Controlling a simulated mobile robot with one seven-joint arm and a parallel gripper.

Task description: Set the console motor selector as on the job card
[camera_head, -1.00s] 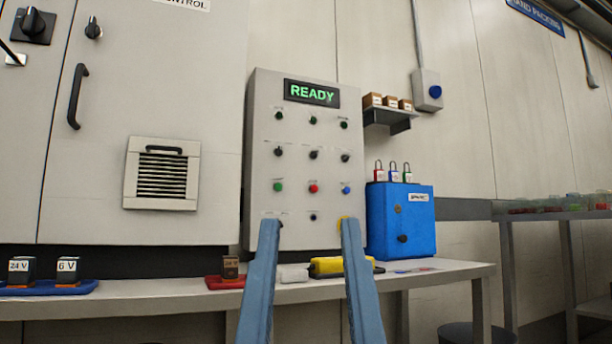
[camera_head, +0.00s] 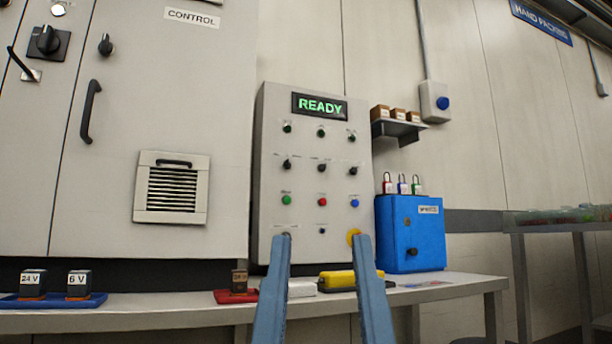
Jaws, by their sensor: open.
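The console (camera_head: 264,170) is a grey upright panel with a lit green READY display (camera_head: 319,105). Below the display are rows of small dark lamps, then black selector knobs, including the middle one (camera_head: 322,168), then green, red and blue buttons. The labels are too small to read, so I cannot tell which knob is the motor selector. My gripper (camera_head: 322,238) shows as two blue fingers, apart and empty, in front of the console's lower part. A yellow part (camera_head: 353,237) of the console shows beside the right fingertip. I cannot make out a job card.
A grey bench (camera_head: 140,319) runs below. It bears a blue tray (camera_head: 95,300) with 24 V and 6 V blocks, a red tray (camera_head: 224,297), a yellow tool (camera_head: 337,280) and a blue box (camera_head: 385,235) with padlocks on top. A control cabinet (camera_head: 110,225) stands left.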

